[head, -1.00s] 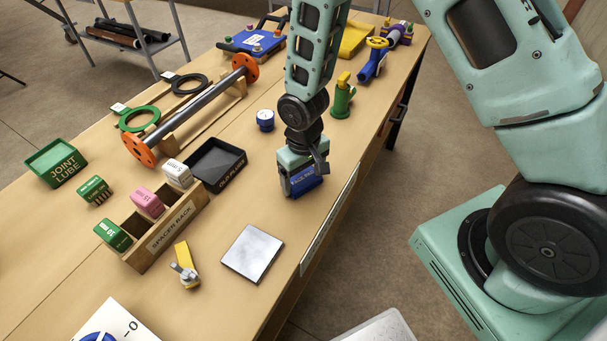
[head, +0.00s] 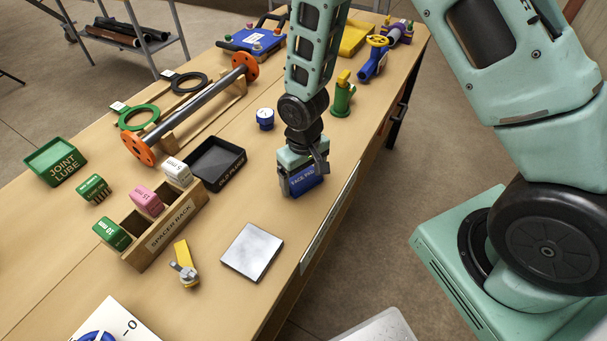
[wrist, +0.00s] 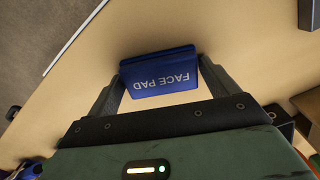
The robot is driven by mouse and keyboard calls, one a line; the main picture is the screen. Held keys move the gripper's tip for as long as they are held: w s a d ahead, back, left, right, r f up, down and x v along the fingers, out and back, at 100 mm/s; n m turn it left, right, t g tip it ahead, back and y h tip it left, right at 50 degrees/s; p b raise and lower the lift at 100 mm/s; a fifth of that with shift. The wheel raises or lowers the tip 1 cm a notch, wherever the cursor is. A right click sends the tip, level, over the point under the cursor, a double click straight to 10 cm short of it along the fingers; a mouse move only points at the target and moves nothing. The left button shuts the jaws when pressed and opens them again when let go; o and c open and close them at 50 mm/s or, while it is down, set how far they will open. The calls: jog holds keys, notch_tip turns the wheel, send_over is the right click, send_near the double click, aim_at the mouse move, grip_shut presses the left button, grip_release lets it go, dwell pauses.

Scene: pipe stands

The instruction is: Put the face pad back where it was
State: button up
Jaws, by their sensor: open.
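The face pad (head: 306,181) is a blue block with white lettering, at the right-hand part of the bench near its front edge. It also shows in the wrist view (wrist: 160,76), between the two dark fingers. My gripper (head: 301,184) is directly over it with its fingers down on either side, open around the pad. In the wrist view my gripper (wrist: 160,85) has one finger close by each end of the pad. Whether the fingers touch it is too small to tell. The pad appears to stand on the wooden bench; its underside is hidden.
A bare grey metal plate (head: 252,252) lies nearer the front edge. The black old plugs tray (head: 215,177) and the spacer rack (head: 165,232) stand left. A blue-and-white cap (head: 265,118) and a green valve piece (head: 342,100) stand behind. Bench between plate and pad is clear.

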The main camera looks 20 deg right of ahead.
jog(key=o, duration=0.3)
jog(key=shift+r, duration=0.15)
jog(key=shift+r+p, duration=2.85)
jog(key=shift+r, duration=0.55)
jog(key=s+a+r+n, duration=0.1)
jog(key=s+a+r, duration=0.2)
jog(key=r, duration=0.3)
jog(key=s+a+r+n, duration=0.1)
jog(key=s+a+r, duration=0.25)
jog(key=r, duration=0.25)
jog(key=s+r+n, duration=0.3)
jog(key=s+r, duration=0.7)
jog(key=s, duration=0.3)
jog(key=shift+s+y, duration=0.3)
